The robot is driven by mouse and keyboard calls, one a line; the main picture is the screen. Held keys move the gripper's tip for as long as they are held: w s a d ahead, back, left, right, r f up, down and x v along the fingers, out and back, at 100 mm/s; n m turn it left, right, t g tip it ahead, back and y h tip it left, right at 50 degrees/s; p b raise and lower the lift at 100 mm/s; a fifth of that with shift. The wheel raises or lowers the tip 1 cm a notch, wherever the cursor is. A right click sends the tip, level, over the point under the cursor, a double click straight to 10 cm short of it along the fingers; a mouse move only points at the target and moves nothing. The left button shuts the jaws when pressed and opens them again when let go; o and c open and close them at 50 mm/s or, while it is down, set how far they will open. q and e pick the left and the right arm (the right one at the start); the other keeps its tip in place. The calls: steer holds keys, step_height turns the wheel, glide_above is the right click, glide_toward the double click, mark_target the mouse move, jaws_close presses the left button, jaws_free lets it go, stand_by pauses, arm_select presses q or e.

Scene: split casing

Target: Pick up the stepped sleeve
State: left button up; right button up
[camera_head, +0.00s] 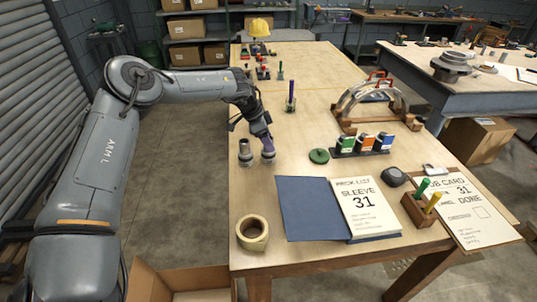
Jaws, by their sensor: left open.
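Two small grey metal pieces stand upright side by side on the wooden bench, left of the middle. The left piece (245,154) looks stepped, narrower at the top and wider at the base. The right piece (268,155) is similar and sits directly under my left gripper (267,143), which partly hides it. My left gripper is open and points down, with its fingertips close to the top of the right piece; I cannot tell whether they touch. An open pick list (370,211) in a blue folder reads "SLEEVE 31". My right gripper is not in view.
Nearby are a green disc (319,156), a tape roll (252,232), a rack of small colored containers (362,144) and an upright purple tool (291,98). An arched casing (372,97) on a wooden cradle stands further back. Bare bench lies between the metal pieces and the folder.

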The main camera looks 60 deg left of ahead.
arm_select(q)
steer(key=shift+w+d+f, duration=0.1)
steer(key=shift+w+f, duration=0.15)
steer(key=shift+f, duration=0.35)
jaws_close()
steer(key=shift+r, duration=0.15)
